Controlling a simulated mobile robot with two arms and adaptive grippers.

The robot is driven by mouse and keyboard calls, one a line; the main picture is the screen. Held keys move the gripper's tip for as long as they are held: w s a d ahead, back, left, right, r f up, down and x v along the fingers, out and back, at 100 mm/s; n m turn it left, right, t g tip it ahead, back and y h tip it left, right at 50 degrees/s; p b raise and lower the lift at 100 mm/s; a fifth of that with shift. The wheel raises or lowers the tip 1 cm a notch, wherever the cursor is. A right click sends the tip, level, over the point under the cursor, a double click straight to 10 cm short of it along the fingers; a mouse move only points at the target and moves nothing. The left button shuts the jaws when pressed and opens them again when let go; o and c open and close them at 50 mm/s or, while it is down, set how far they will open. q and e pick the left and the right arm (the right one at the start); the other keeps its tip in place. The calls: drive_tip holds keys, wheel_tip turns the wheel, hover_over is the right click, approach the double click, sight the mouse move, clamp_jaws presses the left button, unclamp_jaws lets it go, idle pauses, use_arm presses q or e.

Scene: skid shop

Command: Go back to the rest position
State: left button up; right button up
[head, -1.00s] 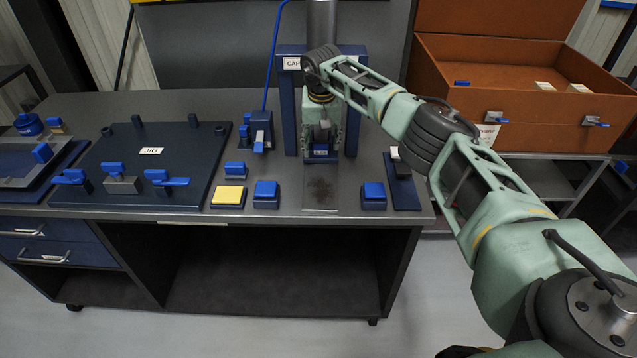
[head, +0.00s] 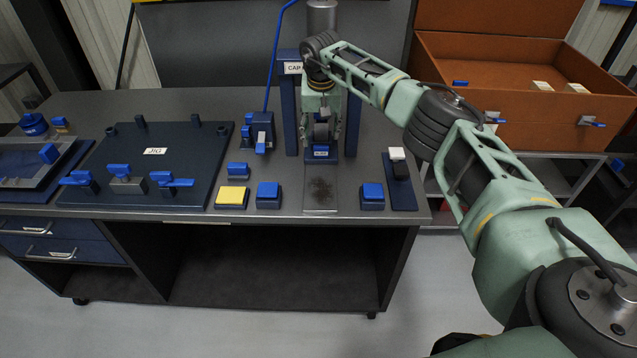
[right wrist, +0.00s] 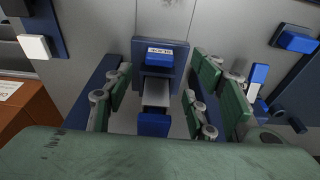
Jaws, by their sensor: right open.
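My right gripper (head: 321,122) is in front of the dark blue press frame (head: 290,110) on the bench. My right arm reaches to it from the right. In the right wrist view the fingers (right wrist: 165,95) are wide apart, with nothing held between them. A blue block with a small label (right wrist: 160,55) shows beyond and between the fingertips, with a grey slide and another blue piece (right wrist: 153,125) nearer. I cannot tell whether the fingers touch any of these. The labelled block also shows below the gripper in the head view (head: 320,152). My left gripper is not in view.
The workbench (head: 245,100) carries a jig plate (head: 155,138) with blue clamps at left, a yellow button (head: 232,196), several blue buttons and a white-topped switch (head: 396,154). An orange chest (head: 470,105) stands open at right. A blue hose rises beside the press.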

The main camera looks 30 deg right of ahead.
drive_tip(key=shift+s+a+r+p, duration=0.1)
drive_tip(key=shift+s+r+p, duration=0.1)
drive_tip(key=shift+r+p, duration=0.75)
drive_tip(key=shift+r, duration=0.15)
